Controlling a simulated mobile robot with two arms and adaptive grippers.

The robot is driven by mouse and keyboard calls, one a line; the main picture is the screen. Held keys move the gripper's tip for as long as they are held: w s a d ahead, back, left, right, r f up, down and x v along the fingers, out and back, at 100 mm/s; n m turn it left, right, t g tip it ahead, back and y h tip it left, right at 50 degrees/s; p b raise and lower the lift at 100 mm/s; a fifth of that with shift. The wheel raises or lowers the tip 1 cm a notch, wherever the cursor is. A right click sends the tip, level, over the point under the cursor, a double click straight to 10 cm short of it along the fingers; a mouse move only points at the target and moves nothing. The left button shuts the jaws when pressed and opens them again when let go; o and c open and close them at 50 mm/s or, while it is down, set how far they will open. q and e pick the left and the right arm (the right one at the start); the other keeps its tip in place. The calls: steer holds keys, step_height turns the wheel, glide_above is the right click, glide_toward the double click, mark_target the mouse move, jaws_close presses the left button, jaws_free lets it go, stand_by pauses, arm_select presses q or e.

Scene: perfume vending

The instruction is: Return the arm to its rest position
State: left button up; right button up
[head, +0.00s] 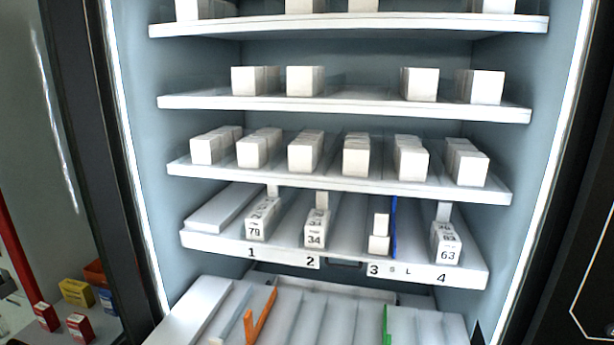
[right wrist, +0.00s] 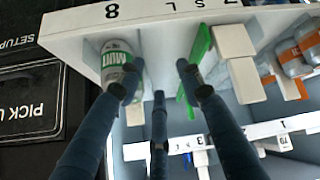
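My right gripper (right wrist: 158,76) shows in the right wrist view with its dark blue fingers spread apart and nothing between them. It is in front of a white shelf edge marked 8 and 7. A white bottle with green lettering (right wrist: 116,62) stands in the slot by number 8, partly behind the left finger. A green divider (right wrist: 194,70) is behind the right finger tip. In the head view a small dark tip (head: 477,334) shows at the bottom right; I cannot tell whether it is my gripper. My left gripper is not in view.
The vending cabinet has several white shelves (head: 340,104) with white boxes. The numbered shelf (head: 340,262) holds boxes marked 79, 34 and 63. A lower shelf has an orange divider (head: 262,318) and a green one. Black frames flank the cabinet. Small boxes (head: 76,292) stand at lower left.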

steer(key=s+a+f+g+y, duration=0.1)
steer(key=s+f+g, duration=0.15)
steer(key=s, duration=0.45)
steer(key=s+a+f+g, duration=0.1)
steer(key=s+f+g, duration=0.15)
steer(key=s, duration=0.35)
step_height(320, 180, down, 31)
steer(key=s+g+b, duration=0.1)
steer(key=s+b, duration=0.1)
steer(key=b, duration=0.1)
steer(key=s+d+f+g+b, duration=0.1)
steer(key=s+d+f+b, duration=0.1)
steer(key=s+f, duration=1.5)
steer(key=shift+d+f+b, duration=0.25)
steer(key=shift+d+b, duration=0.1)
steer(key=shift+d, duration=0.4)
